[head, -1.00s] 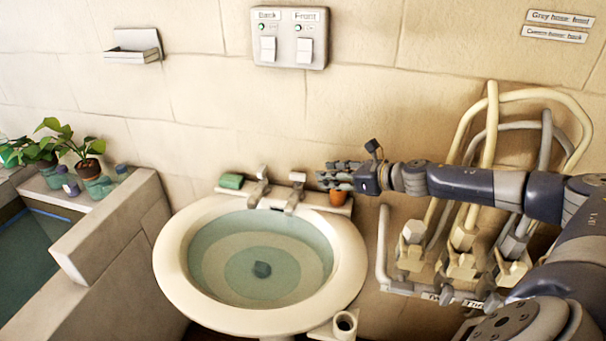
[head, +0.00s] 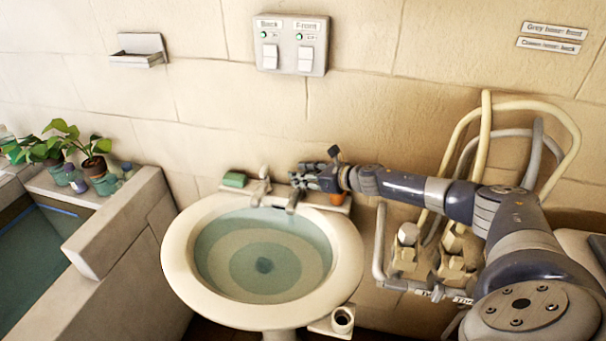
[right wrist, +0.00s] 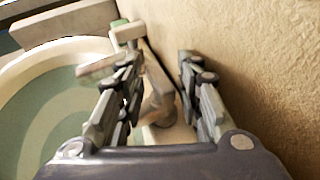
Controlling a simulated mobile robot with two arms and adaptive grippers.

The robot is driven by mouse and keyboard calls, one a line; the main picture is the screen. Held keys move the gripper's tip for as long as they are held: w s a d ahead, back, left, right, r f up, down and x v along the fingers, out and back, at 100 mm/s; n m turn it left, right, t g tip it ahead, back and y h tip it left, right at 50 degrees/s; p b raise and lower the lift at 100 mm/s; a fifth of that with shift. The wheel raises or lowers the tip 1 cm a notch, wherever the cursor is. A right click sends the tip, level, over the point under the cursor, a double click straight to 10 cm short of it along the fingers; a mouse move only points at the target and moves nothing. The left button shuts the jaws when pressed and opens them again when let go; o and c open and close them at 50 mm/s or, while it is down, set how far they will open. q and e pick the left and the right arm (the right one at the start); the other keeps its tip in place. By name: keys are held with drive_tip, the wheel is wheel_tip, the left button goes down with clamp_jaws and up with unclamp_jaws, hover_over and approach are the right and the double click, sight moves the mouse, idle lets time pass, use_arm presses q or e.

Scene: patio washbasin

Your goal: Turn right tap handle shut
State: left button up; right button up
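The washbasin (head: 177,252) holds water, and two taps stand on its back ledge. The right tap (head: 291,203) shows its spout in the head view; its handle is largely hidden by my right gripper (head: 300,175). In the right wrist view, the tap body (right wrist: 158,98) stands between the two spread fingers of my right gripper (right wrist: 163,80), which is open. Contact with the handle cannot be told. The left tap (head: 262,184) stands just left of the gripper, and its handle also shows in the right wrist view (right wrist: 128,32). My left gripper is out of view.
A green soap block (head: 235,180) lies on the ledge left of the taps. The wall (right wrist: 265,70) runs close behind the fingers. Hoses and valves (head: 455,245) are mounted at right.

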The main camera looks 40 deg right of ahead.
drive_tip(key=shift+c, duration=0.4)
clamp_jaws()
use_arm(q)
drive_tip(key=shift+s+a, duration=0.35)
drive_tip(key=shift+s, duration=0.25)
use_arm(e)
drive_tip(key=shift+r, duration=0.1)
